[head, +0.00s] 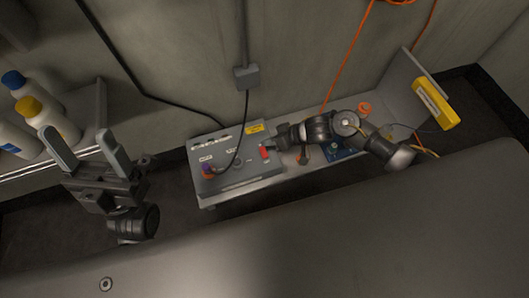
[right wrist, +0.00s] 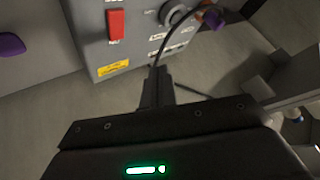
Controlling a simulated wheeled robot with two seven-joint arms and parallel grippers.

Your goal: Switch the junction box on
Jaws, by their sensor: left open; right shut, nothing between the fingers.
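The grey junction box (head: 238,176) sits on a low bench in the middle of the head view. Its red switch (head: 265,153) is on the right part of the panel; it also shows in the right wrist view, where the red switch (right wrist: 116,24) stands between small white labels. Which way it is set I cannot tell. My right gripper (head: 272,144) is shut and empty, close to the box's right side near the switch. In the right wrist view its fingers (right wrist: 157,82) point at the panel, beside the yellow label (right wrist: 113,68). My left gripper (head: 77,135) is open and empty, far left of the box.
A black cable with an orange-purple plug (head: 207,170) runs to the box from a wall fitting (head: 246,77). Bottles (head: 45,120) stand on a shelf at left. A yellow device (head: 435,103) is at the bench's right end, with orange cables behind. A purple object (right wrist: 10,45) shows in the right wrist view.

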